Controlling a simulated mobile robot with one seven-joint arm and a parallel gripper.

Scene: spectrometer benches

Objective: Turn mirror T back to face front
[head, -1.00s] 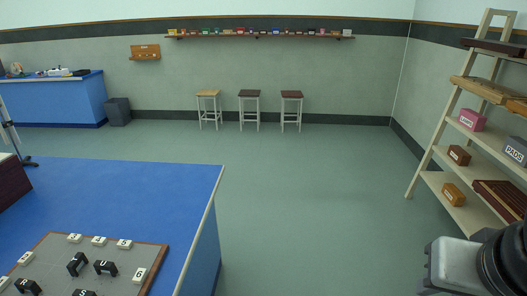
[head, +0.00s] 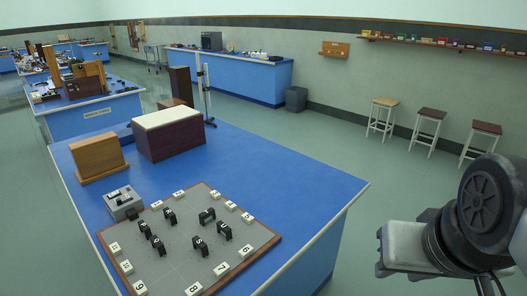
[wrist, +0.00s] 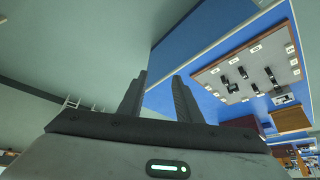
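Several small black mirror mounts, one of them (head: 207,215), stand on a grey board (head: 182,262) on the blue bench. They also show in the wrist view (wrist: 243,71), at the upper right. Their letters are too small for me to tell which is mirror T or which way it faces. My gripper (wrist: 158,76) is open and empty, its two fingers apart, away from the board. In the head view, part of my arm shows at the right edge, beyond the bench's near right corner.
White numbered blocks (head: 193,289) line the board's edges. A grey box (head: 123,203), a wooden block (head: 98,157) and a dark box with a pale top (head: 168,138) stand behind it. The bench (head: 290,200) is bare right of the board. Stools (head: 427,127) stand by the wall.

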